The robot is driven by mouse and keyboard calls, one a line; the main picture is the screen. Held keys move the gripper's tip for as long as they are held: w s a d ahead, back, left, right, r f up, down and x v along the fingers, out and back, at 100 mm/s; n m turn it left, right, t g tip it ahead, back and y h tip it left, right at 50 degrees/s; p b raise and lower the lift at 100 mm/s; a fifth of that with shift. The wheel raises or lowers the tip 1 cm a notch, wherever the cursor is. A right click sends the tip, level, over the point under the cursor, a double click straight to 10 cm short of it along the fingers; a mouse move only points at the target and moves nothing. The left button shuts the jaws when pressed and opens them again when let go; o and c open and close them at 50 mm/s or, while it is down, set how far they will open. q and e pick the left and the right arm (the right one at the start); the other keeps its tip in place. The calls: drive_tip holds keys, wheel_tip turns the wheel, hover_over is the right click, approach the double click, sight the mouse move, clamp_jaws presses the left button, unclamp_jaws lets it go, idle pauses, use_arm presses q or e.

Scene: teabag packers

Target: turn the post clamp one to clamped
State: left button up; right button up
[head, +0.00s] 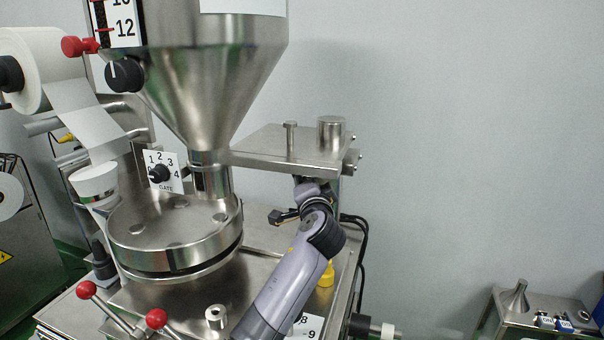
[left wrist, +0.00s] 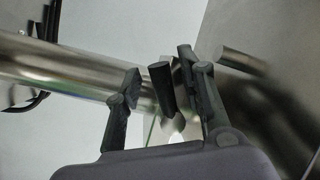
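My left gripper (head: 284,215) is beneath the steel bracket plate, beside the upright post under it; it is small and dark there. In the left wrist view my left gripper (left wrist: 160,92) is open. A black lever handle (left wrist: 163,88), which looks like the post clamp's, stands between its two fingers, with gaps visible on both sides. A large steel post (left wrist: 75,82) runs behind the left finger. The clamp's body is mostly hidden, and I cannot read its setting. My right gripper is not in view.
The steel bracket plate (head: 275,148) is just above my gripper. The hopper (head: 210,85) and round drum (head: 170,235) stand to the left. A yellow part (head: 327,275) is beside my forearm. Red-knobbed levers (head: 86,290) are at the lower left.

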use_arm(q)
drive_tip(key=shift+d, duration=0.1)
drive_tip(key=shift+r, duration=0.2)
drive_tip(key=shift+s+d, duration=0.1)
drive_tip(key=shift+s, duration=0.05)
drive_tip(key=shift+c, duration=0.2)
clamp_jaws()
